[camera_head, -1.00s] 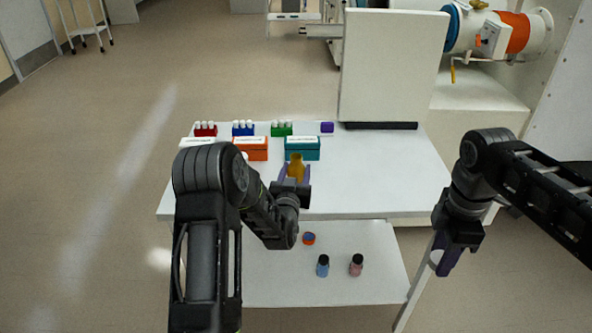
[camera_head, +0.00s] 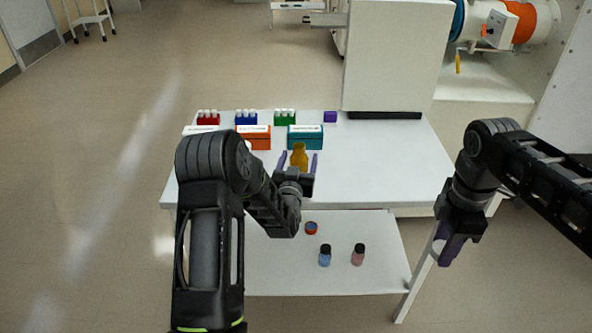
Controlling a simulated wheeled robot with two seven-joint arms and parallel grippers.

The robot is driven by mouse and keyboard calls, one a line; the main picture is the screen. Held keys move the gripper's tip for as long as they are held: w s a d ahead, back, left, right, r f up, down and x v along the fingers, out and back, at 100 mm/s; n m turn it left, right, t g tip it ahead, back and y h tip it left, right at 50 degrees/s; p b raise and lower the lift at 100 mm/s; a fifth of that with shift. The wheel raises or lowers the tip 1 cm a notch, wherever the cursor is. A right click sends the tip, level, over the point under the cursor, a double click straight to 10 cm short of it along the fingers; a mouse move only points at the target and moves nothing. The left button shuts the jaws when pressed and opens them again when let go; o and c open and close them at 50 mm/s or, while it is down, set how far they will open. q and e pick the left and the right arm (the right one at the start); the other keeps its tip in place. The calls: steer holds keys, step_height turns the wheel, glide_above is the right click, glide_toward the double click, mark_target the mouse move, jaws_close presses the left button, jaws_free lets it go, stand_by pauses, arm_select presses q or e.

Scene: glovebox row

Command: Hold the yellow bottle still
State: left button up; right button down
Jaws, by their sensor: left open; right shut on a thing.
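The yellow bottle (camera_head: 299,156) stands upright on the white table's top, in front of the teal box. My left gripper (camera_head: 298,162) is open, with one purple finger on each side of the bottle and a visible gap to it. The gripper body hides the bottle's foot. My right gripper (camera_head: 451,251) points down beyond the table's right side, shut on a small pale thing (camera_head: 438,245) that is mostly hidden by its fingers.
The white table (camera_head: 385,170) carries an orange box (camera_head: 254,138), a teal box (camera_head: 305,138), vial racks and a purple block (camera_head: 330,117) behind the bottle. A tall white panel (camera_head: 393,60) stands at back right. Blue (camera_head: 325,257) and pink (camera_head: 358,256) bottles stand on the lower shelf.

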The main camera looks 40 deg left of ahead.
arm_select(q)
steer(key=b+v, duration=0.2)
steer(key=v, duration=0.7)
steer(key=shift+f, duration=0.1)
arm_select(e)
step_height(320, 180, down, 2)
arm_select(q)
steer(key=shift+b+v, duration=1.05)
steer(key=shift+b, duration=0.15)
steer(key=shift+s+d, duration=0.2)
steer(key=shift+s, duration=0.2)
arm_select(e)
step_height(320, 180, down, 2)
steer(key=shift+f, duration=0.15)
